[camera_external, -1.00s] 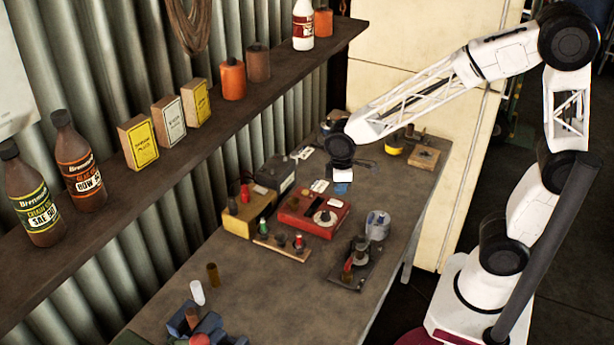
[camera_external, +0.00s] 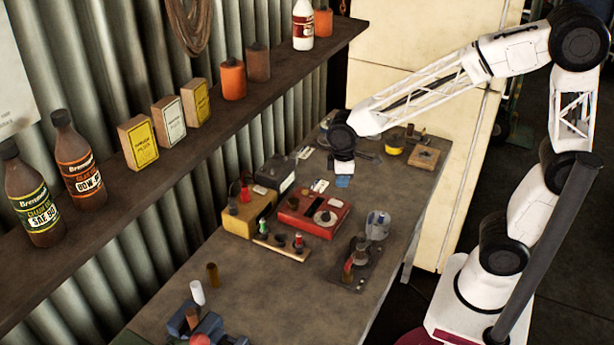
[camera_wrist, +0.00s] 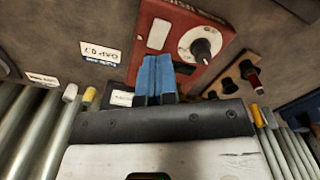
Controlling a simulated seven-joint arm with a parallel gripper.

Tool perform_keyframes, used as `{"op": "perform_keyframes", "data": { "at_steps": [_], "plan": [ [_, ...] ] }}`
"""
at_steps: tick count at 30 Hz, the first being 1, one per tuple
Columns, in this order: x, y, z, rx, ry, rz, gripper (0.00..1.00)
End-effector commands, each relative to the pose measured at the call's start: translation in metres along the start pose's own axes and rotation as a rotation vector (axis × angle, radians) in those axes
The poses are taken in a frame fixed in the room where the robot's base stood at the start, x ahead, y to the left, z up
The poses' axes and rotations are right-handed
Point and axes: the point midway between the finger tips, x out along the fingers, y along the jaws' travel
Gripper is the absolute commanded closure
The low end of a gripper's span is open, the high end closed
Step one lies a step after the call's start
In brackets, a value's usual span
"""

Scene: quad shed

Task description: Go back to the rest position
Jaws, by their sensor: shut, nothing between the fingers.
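My gripper (camera_external: 343,181) hangs over the bench, above and just behind the red box, with its blue fingers pointing down. In the wrist view my gripper (camera_wrist: 155,78) shows its two blue fingers pressed together with nothing between them. It is shut and empty. The red box (camera_external: 332,228) with a white dial lies close by on the bench; in the wrist view the red box (camera_wrist: 150,35) is partly hidden behind the fingers.
A yellow box (camera_external: 240,222), a black box (camera_external: 277,172) and a wooden strip with knobs (camera_external: 282,250) stand near the red box. A metal cup (camera_external: 377,226) stands to the right. A shelf (camera_external: 175,160) with bottles and cartons runs along the corrugated wall.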

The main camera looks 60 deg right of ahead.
Motion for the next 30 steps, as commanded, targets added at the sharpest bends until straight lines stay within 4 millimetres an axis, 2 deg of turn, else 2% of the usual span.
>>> {"op": "perform_keyframes", "data": {
  "at_steps": [8,21,30],
  "plan": [
    [-0.025,0.002,0.035,0.076,0.033,0.013,1.0],
    [-0.076,-0.004,0.139,0.303,0.127,0.044,1.0],
    [-0.091,-0.017,0.206,0.454,0.189,0.06,1.0]
  ]
}}
